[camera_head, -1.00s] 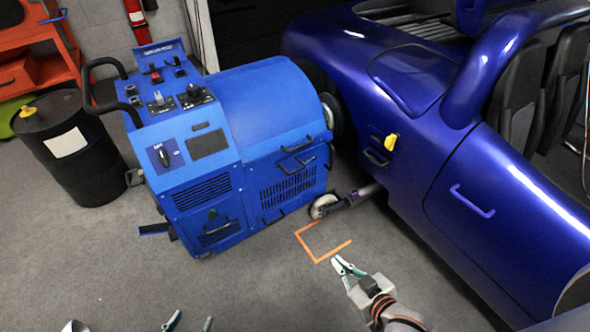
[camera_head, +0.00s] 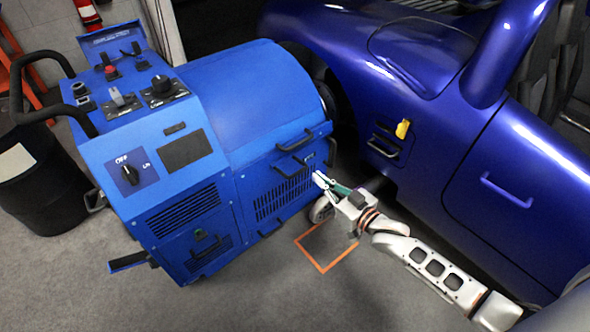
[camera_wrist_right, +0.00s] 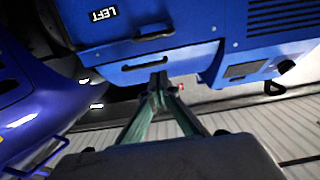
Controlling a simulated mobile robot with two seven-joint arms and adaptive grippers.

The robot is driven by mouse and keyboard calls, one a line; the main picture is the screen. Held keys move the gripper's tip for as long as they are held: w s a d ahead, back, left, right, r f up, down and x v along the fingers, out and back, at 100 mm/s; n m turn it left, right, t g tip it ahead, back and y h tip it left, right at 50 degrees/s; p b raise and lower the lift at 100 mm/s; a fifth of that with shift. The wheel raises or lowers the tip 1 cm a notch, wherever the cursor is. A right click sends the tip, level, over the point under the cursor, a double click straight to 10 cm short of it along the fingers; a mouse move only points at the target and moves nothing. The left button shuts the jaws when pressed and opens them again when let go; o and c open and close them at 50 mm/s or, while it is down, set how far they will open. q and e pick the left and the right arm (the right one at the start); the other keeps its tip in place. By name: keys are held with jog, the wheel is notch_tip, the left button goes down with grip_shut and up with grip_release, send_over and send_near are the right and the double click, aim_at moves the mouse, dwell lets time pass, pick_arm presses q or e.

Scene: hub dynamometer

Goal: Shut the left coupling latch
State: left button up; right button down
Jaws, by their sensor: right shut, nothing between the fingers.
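The blue dynamometer (camera_head: 205,120) stands left of the car. Its side facing the car carries several blue handle-like parts: an upper one (camera_head: 293,142), a lower one (camera_head: 292,169) and one at the edge by the car (camera_head: 331,151). I cannot tell for sure which is the left coupling latch. The right wrist view shows a LEFT label (camera_wrist_right: 103,14), a dark bar (camera_wrist_right: 153,36) and a slotted blue handle (camera_wrist_right: 146,62). My right gripper (camera_head: 319,181) is shut and empty, its tips close to this side; contact is unclear. In the wrist view its tips (camera_wrist_right: 158,80) overlap the slotted handle's lower edge. My left gripper is out of view.
The purple-blue car (camera_head: 400,110) stands close on the right, with a yellow item (camera_head: 402,129) on its flank. An orange floor outline (camera_head: 325,268) lies below my right wrist. A black drum (camera_head: 40,185) stands at the left. The front floor is open.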

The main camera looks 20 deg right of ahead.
jog(key=shift+w+r, duration=0.1)
jog(key=shift+w, duration=0.1)
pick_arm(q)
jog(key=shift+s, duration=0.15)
pick_arm(e)
jog(key=b, duration=0.3)
send_over(302, 171)
jog(key=a, duration=0.1)
jog(key=f, duration=0.2)
jog(key=s+f, duration=0.1)
jog(key=f, duration=0.1)
jog(key=shift+s+d+b, duration=0.1)
jog(key=shift+s+b, duration=0.1)
jog(key=shift+b, duration=0.2)
jog(key=shift+f, duration=0.2)
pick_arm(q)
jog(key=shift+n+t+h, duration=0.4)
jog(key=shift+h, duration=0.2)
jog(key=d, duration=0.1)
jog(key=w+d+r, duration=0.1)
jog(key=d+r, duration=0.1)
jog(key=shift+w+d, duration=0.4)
pick_arm(e)
jog(key=shift+s, duration=0.1)
